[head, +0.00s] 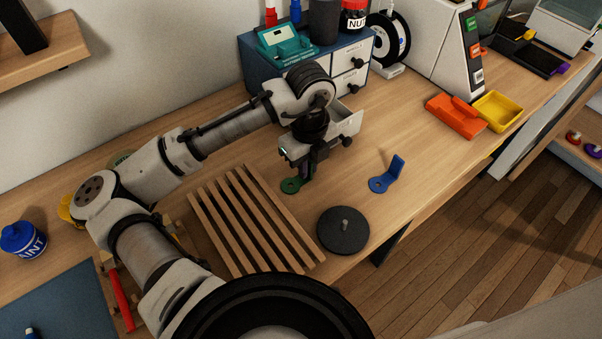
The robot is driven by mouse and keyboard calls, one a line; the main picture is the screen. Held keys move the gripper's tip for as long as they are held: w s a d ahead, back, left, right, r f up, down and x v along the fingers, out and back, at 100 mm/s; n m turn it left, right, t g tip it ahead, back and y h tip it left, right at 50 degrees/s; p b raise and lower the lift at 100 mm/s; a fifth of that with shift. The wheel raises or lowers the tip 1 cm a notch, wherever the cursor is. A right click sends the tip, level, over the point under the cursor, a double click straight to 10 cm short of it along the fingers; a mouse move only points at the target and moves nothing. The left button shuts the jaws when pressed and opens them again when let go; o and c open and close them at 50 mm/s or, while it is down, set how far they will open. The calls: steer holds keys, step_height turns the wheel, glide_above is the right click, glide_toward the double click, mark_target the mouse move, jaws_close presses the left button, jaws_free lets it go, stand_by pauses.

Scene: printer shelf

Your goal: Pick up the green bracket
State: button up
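The green bracket (290,186) lies on the wooden bench, beside the slatted wooden rack. Its flat round end with a hole shows; the rest is hidden behind my gripper. My gripper (303,175) points down over the bracket, with its fingers at the bracket's right part. I cannot tell whether the fingers are apart or closed on it, or whether they touch it.
A blue bracket (388,175) lies to the right. A dark round disc (343,231) is near the bench's front edge. The slatted rack (250,215) is to the left. Behind my gripper stands a drawer cabinet (351,57) with an open drawer (349,120). Orange (457,118) and yellow (497,111) trays sit farther right.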

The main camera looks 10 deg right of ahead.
jaws_close()
steer(key=shift+r, duration=0.1)
